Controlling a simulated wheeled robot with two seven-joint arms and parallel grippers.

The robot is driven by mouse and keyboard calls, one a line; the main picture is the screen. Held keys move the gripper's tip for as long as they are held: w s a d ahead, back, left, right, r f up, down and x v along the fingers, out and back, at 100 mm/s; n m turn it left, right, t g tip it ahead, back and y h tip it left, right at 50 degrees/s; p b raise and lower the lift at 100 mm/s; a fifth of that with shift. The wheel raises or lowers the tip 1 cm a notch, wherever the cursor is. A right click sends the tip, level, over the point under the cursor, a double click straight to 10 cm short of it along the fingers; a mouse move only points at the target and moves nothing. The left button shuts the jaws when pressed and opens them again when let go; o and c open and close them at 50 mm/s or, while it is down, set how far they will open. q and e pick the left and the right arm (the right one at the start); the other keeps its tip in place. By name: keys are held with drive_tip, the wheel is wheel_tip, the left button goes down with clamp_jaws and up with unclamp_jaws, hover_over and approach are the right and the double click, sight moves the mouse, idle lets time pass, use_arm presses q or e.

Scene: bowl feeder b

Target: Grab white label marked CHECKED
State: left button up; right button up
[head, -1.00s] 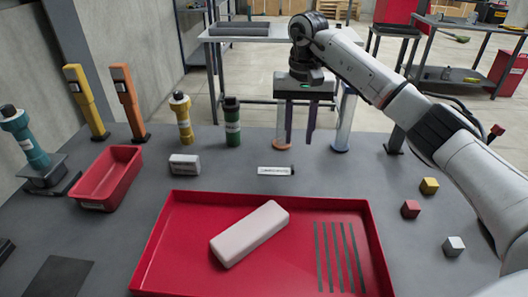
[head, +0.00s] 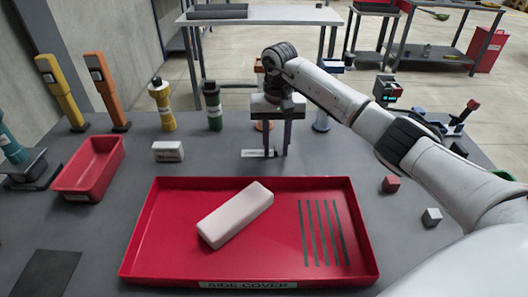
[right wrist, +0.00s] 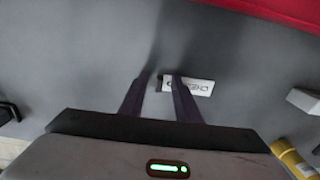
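The white label (head: 257,153) with dark print lies on the grey table behind the red tray. In the right wrist view the label (right wrist: 196,86) shows beyond my fingertips, its print too small to read surely. My right gripper (head: 277,152) points down at the label's right part in the head view. In the right wrist view its fingers (right wrist: 161,78) are apart with nothing held between them. One fingertip overlaps the label in that view; whether it touches cannot be told. My left gripper is not in view.
The red tray (head: 140,255) holds a white block (head: 235,215) in front. A white box (head: 168,151), a small red bin (head: 72,190) and yellow and green cylinders stand left. Small cubes, including a red cube (head: 390,184), lie right beneath my arm.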

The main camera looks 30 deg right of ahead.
clamp_jaws()
drive_tip(key=shift+r, duration=0.15)
